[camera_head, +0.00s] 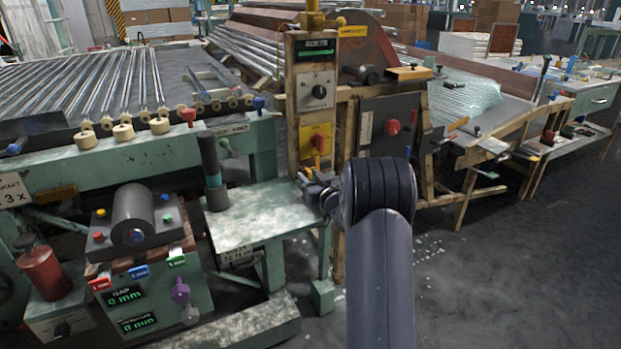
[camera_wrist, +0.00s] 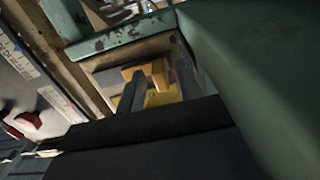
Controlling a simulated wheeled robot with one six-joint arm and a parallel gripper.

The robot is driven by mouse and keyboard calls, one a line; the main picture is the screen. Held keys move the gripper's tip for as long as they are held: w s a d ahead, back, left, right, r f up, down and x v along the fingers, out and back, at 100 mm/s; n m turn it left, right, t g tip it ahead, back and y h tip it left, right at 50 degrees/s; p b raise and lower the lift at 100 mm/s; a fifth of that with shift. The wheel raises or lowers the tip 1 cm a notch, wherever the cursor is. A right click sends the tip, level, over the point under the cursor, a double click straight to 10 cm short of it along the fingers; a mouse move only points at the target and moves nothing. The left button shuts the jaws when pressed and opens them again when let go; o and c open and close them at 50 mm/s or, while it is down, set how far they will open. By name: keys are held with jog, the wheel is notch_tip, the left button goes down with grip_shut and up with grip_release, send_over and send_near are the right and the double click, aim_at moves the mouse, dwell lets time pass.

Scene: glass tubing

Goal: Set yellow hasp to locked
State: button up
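A yellow plate (camera_head: 316,140) with a small orange-red piece on it is mounted low on the wooden post, below a dial panel. It is probably the yellow hasp, but its setting is too small to read. My gripper (camera_head: 318,188) is just below and in front of the plate, partly hidden by my arm. In the wrist view, the two dark fingers of my gripper (camera_wrist: 158,62) stand apart. A yellow block (camera_wrist: 157,74) on a yellow surface shows between and beyond them, with no clear contact. The fingers partly cover the yellow parts.
A green side table (camera_head: 255,212) stands left of my gripper, with a dark upright cylinder (camera_head: 213,170) on it. A dark box with a red knob (camera_head: 393,127) is to the right. In the wrist view, a large green surface (camera_wrist: 265,70) is close on the right. Floor is open at right.

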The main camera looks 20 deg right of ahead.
grip_shut()
jog(key=shift+d, duration=0.1)
dwell(0.3)
jog(key=d+p, duration=0.1)
jog(key=d, duration=0.1)
jog(key=shift+d+r, duration=0.15)
jog(key=shift+d, duration=0.2)
jog(key=shift+o, duration=0.3)
grip_release()
jog(key=s+p, duration=0.1)
jog(key=s, duration=0.9)
jog(key=shift+s+d, duration=0.2)
jog(key=shift+s, duration=0.2)
jog(key=shift+w, duration=0.15)
